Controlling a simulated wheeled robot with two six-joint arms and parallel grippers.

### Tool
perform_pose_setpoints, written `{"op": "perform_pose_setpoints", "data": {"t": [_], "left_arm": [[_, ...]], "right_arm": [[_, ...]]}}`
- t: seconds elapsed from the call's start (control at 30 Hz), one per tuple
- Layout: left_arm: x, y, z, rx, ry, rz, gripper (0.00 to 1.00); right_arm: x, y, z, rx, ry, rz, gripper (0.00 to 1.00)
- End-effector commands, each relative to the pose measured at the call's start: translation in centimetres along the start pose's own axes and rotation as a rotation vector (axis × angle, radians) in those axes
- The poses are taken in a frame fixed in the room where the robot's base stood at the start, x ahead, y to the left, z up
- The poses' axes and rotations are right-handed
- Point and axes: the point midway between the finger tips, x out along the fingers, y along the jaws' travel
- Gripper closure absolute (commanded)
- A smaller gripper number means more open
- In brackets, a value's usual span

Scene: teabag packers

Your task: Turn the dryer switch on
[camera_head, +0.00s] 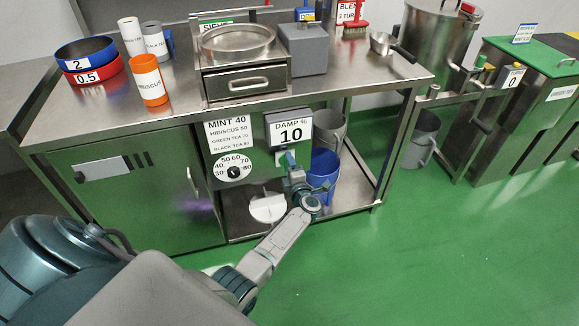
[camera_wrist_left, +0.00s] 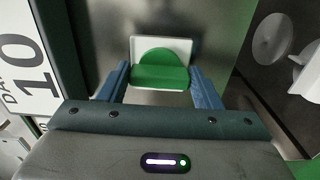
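The dryer (camera_head: 150,190) is the steel cabinet under the bench, with a dial (camera_head: 233,170) and a "DAMP % 10" display (camera_head: 290,130). Its switch, a green rocker on a white plate, shows in the left wrist view (camera_wrist_left: 160,76). In the head view only a sliver of pale plate (camera_head: 279,158) shows beside my gripper. My left gripper (camera_head: 288,158) is just in front of the switch. In the left wrist view its two blue fingers (camera_wrist_left: 160,72) are apart, one on each side of the switch; contact is unclear. My right gripper is not in view.
The display's edge (camera_wrist_left: 25,75) is close to my left gripper. A blue bucket (camera_head: 323,172) stands on the lower shelf behind it, beside a white round object (camera_head: 268,208). The bench (camera_head: 370,75) overhangs above. The green floor (camera_head: 430,240) to the right is clear.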

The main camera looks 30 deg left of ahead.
Motion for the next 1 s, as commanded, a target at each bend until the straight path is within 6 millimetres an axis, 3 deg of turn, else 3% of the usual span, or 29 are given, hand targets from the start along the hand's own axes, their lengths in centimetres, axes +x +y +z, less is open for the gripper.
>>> {"op": "perform_pose_setpoints", "data": {"t": [0.03,0.1,0.47,1.0], "left_arm": [[-0.1,-0.1,0.0,0.003,-0.001,-0.002,0.34],[-0.1,-0.1,0.0,0.003,-0.001,-0.002,0.20],[-0.5,-0.1,0.0,0.001,-0.001,-0.001,0.20],[-9.8,-0.2,0.0,0.001,-0.002,-0.003,0.20]], "right_arm": [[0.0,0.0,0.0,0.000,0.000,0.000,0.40],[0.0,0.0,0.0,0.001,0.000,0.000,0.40],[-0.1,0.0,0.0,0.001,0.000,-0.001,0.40],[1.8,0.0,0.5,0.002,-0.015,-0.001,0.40]]}}
